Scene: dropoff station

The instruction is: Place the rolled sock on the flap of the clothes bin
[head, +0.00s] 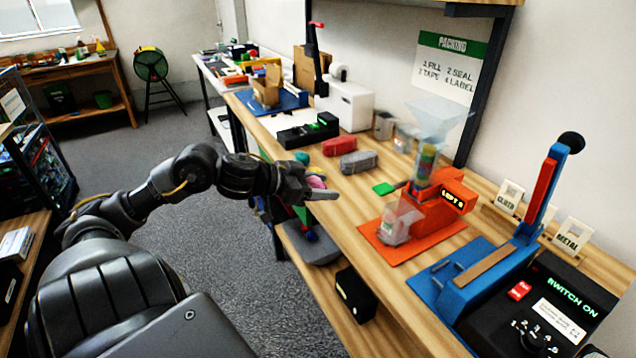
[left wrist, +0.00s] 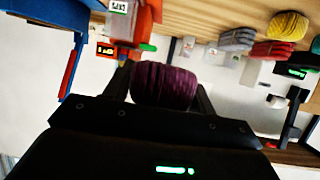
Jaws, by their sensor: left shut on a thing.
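My left gripper (head: 322,192) is shut on a rolled sock, dark purple in the left wrist view (left wrist: 165,85) and a small pink patch in the head view (head: 316,182). The sock sits between the two fingers. The gripper is at the near edge of the long wooden bench (head: 345,213), in front of the orange machine (head: 430,213). I cannot make out a clothes bin or its flap for certain. A small "CLOTH" sign (head: 508,196) stands at the back right of the bench. My right gripper is not in view.
A red roll (head: 338,145) and a grey roll (head: 357,162) lie on the bench beyond the gripper. A green block (head: 384,188) lies near the machine. A blue lever press (head: 490,265) and a black switch panel (head: 545,310) stand at the right. Grey floor (head: 225,215) is open at left.

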